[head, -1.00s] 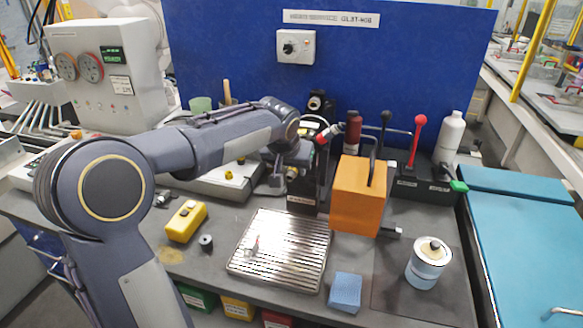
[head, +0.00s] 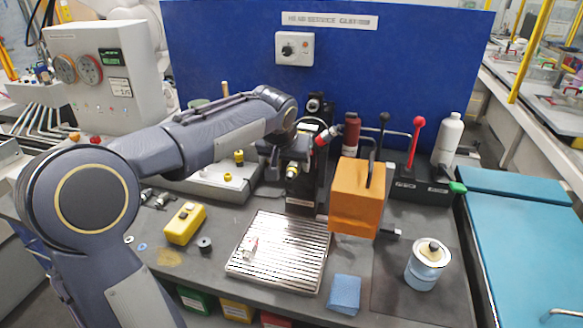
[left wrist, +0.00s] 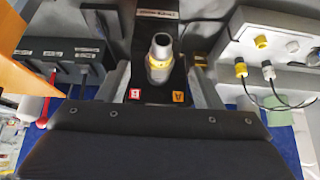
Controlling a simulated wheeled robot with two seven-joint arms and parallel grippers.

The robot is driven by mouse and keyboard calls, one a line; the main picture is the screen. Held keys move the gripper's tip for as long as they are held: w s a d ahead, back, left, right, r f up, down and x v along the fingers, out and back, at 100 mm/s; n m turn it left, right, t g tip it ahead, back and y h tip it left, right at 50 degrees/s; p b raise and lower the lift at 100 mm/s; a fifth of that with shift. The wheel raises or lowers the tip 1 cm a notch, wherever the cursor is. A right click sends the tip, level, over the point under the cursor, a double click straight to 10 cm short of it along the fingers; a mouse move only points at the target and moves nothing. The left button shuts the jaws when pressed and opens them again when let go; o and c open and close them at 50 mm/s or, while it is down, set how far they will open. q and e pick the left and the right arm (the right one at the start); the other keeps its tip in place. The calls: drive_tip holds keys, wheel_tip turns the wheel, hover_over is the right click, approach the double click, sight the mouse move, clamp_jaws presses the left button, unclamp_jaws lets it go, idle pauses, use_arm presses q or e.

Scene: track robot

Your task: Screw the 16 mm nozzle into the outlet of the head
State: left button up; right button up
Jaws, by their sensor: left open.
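A silver tube with a yellow band (left wrist: 160,60) stands out from the black head stand (head: 303,195). It shows in the head view as a small pale and yellow piece (head: 292,172). I cannot tell whether it is the bare outlet or a nozzle seated in it. My left gripper (left wrist: 160,78) is open, with one grey finger on each side of the tube in the left wrist view. A gap shows on both sides. In the head view the gripper (head: 287,150) is at the stand's left side, partly hidden by its wrist. My right gripper is not in view.
An orange block (head: 357,195) stands close right of the stand. A ribbed metal tray (head: 280,255) lies in front. A yellow box (head: 185,223), a dark ring (head: 205,245) and small metal fittings (head: 155,198) lie to the left. A grey box with yellow fittings (head: 215,185) is behind.

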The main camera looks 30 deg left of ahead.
use_arm(q)
drive_tip(key=v, duration=0.4)
drive_tip(key=shift+r, duration=0.15)
drive_tip(key=shift+c, duration=0.5)
